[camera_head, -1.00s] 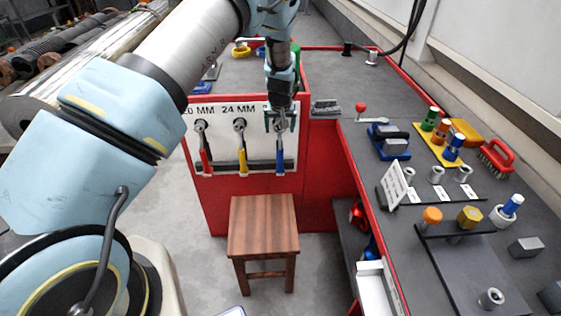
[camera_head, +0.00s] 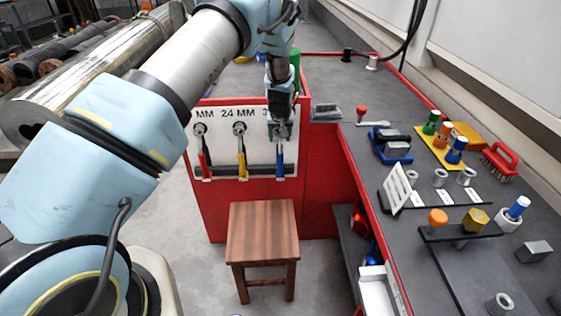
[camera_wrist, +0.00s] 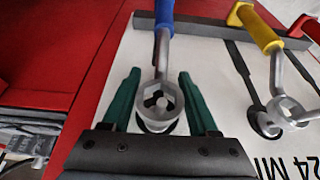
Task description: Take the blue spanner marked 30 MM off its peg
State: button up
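The blue-handled spanner (camera_head: 280,163) hangs upright on the right of the white board (camera_head: 262,176), handle down. My gripper (camera_head: 281,131) is at its upper end and hides its head and most of the size label above. In the wrist view, my gripper's green fingers (camera_wrist: 158,76) are open, one on each side of the spanner's grey ring head (camera_wrist: 160,100). A gap shows between each finger and the shank. The ring is on its peg, which shows inside it. The blue handle (camera_wrist: 164,12) extends beyond the fingertips.
A yellow spanner (camera_head: 241,165) under 24 MM and a red spanner (camera_head: 205,165) hang to the left on the same board. A wooden stool (camera_head: 262,232) stands in front of the red cabinet. A grey-topped bench (camera_head: 400,250) with tools and fittings runs along the right.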

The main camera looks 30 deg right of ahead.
jog(key=c, duration=0.7)
jog(key=shift+c, duration=0.4)
jog(key=shift+r, duration=0.2)
jog(key=shift+s+r, duration=0.1)
jog(key=shift+s+a+r+p, duration=0.15)
jog(key=shift+s+a+p, duration=0.1)
jog(key=shift+s, duration=0.3)
jog(key=shift+s+a+r+p, duration=0.2)
jog(key=shift+s+a, duration=0.1)
jog(key=shift+s, duration=0.25)
jog(key=shift+s+a+r+p, duration=0.1)
jog(key=shift+s+a+p, duration=0.15)
jog(key=shift+s, duration=0.3)
jog(key=shift+s, duration=0.1)
jog(key=s+a+p, duration=0.1)
jog(key=s+a, duration=0.2)
jog(key=s, duration=0.3)
